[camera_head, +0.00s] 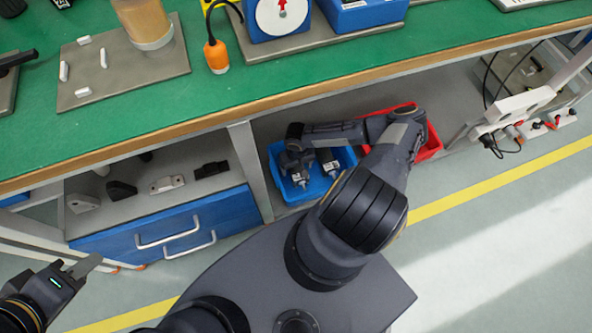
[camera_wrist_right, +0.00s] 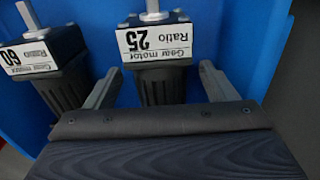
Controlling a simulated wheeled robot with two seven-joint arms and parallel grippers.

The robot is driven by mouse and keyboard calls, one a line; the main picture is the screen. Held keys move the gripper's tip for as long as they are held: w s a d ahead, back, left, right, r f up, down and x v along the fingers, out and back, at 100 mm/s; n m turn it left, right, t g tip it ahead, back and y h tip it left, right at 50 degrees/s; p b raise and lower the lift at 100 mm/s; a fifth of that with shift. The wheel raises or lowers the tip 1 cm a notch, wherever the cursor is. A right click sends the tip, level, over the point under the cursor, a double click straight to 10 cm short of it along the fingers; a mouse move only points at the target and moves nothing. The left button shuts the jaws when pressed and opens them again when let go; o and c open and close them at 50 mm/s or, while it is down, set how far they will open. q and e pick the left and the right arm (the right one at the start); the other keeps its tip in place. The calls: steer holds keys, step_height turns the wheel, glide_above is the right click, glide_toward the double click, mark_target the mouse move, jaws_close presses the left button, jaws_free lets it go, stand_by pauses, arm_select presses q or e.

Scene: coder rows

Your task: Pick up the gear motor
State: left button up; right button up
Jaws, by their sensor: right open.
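Two dark gear motors stand in a blue bin on the shelf under the table. In the right wrist view, the one labelled "Ratio 25" (camera_wrist_right: 158,45) is between my right gripper's fingers (camera_wrist_right: 158,78), one on each side. The one labelled "Ratio 60" (camera_wrist_right: 45,55) is to its left. In the head view, my right gripper (camera_head: 293,160) is down in the bin, partly covering the left motor (camera_head: 301,180); the other motor (camera_head: 330,168) is to its right. My right gripper is open. My left gripper (camera_head: 82,266) is at lower left, away from the motors.
The blue bin (camera_head: 345,156) has a red bin (camera_head: 433,140) to its right, partly behind my arm. A blue drawer unit (camera_head: 225,212) and shelf post (camera_head: 248,170) stand left. The green tabletop (camera_head: 330,70) overhangs the shelf. A power strip (camera_head: 520,108) is at right.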

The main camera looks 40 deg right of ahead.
steer(key=shift+f, duration=0.95)
steer(key=shift+c, duration=0.2)
steer(key=shift+r, duration=0.1)
steer(key=c, duration=1.1)
